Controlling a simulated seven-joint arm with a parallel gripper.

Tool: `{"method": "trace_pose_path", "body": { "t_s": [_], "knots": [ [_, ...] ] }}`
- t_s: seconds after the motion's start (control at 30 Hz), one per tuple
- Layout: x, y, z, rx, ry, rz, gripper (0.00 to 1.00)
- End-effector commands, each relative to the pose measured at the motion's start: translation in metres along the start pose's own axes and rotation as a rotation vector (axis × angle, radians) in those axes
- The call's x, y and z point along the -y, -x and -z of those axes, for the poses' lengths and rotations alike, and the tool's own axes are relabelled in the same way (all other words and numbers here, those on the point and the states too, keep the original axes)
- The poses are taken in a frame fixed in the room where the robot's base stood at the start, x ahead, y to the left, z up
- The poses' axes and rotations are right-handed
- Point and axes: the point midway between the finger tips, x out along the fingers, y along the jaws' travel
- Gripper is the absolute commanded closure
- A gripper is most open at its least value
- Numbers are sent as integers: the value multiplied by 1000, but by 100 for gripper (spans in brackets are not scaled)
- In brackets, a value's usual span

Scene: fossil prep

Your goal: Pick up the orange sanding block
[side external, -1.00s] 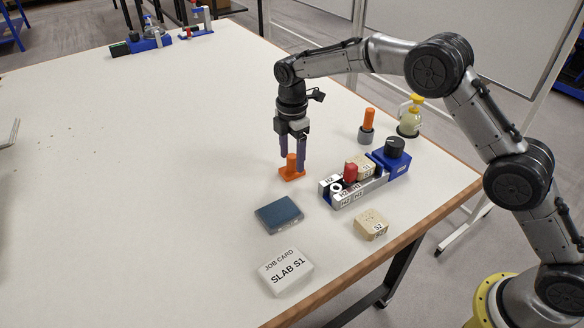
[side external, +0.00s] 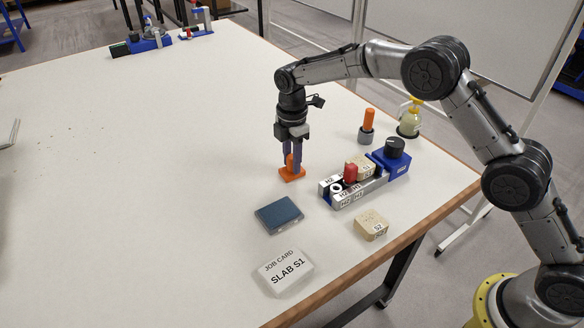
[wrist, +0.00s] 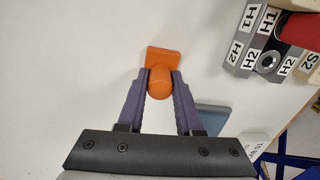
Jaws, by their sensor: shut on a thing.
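The orange sanding block (side external: 291,174) has a flat square base and an upright rounded handle. It stands on the white table, left of the labelled holder. My gripper (side external: 292,160) points straight down over it, with its purple fingers closed on the handle. In the wrist view, the fingertips of my gripper (wrist: 160,81) touch both sides of the handle of the orange sanding block (wrist: 163,57). The base appears to rest on the table.
A grey labelled holder (side external: 345,199) with a blue knobbed unit (side external: 391,166) stands to the right. A dark blue pad (side external: 278,214), a job card (side external: 285,271) and a beige block marked S2 (side external: 371,225) lie nearer the front. The table is clear to the left.

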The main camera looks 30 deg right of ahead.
Motion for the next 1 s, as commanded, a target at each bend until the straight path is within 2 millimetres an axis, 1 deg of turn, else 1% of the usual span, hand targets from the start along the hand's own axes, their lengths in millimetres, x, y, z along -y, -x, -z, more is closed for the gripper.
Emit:
{"method": "trace_pose_path", "body": {
  "t_s": [0.27,0.37,0.47,0.53,0.67,0.8,1.0],
  "knots": [
    [-1,4,0,0,0,-2,100],
    [-1,11,0,0,0,-3,100],
    [-1,24,0,0,0,-5,100],
    [0,36,0,0,-1,-5,100],
    [21,60,-4,0,-1,-5,100],
    [48,92,-10,-1,0,-6,100],
    [89,110,-18,0,0,-2,100]
  ]
}}
